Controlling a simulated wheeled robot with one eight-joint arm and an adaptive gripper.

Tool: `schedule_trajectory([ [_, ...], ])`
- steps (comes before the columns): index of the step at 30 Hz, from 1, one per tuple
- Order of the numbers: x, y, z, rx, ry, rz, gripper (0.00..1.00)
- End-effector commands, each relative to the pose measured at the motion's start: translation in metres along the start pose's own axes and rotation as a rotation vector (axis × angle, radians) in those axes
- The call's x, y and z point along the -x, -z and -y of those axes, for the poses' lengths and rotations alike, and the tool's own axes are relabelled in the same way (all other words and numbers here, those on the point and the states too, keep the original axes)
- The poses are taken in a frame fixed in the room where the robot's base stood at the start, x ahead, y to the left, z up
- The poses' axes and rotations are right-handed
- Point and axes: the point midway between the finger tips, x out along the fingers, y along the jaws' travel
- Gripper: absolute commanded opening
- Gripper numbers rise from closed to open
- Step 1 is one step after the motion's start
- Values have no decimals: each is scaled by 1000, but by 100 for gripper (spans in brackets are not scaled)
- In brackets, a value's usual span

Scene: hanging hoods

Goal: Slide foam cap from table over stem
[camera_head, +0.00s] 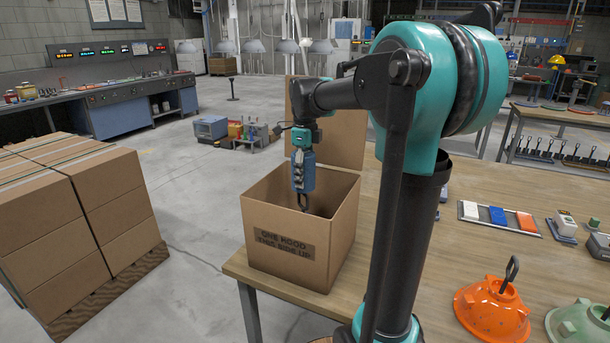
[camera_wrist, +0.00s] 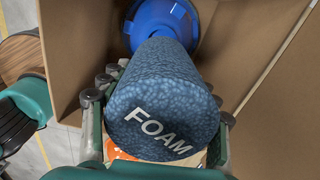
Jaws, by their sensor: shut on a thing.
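The foam cap (camera_wrist: 158,100) is a mottled blue cylinder marked FOAM. In the head view the cap (camera_head: 309,182) is upright over the open cardboard box (camera_head: 338,243). My gripper (camera_head: 302,170) is shut around its side, and its fingers (camera_wrist: 160,108) flank the cap in the wrist view. A dark looped stem (camera_head: 303,201) shows just below the cap inside the box. In the wrist view a blue hood (camera_wrist: 161,18) lies beyond the cap's far end. The cap hides the stem there. I cannot tell whether cap and stem touch.
The box stands at the wooden table's (camera_head: 440,268) left corner, its back flap (camera_head: 345,134) raised. An orange hood (camera_head: 492,309) and a pale green hood (camera_head: 580,325) sit at the right. A tray (camera_head: 470,211) holds coloured blocks. Stacked cartons (camera_head: 75,200) stand on the floor at left.

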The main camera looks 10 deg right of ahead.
Motion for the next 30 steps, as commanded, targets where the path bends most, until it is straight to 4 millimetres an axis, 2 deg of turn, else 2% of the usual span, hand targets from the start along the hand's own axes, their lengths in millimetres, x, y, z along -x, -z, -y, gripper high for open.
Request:
schedule_trajectory([
  [14, -2, -1, 0, 0, 0, 0, 50],
  [30, -20, -1, 0, 0, 0, 0, 50],
])
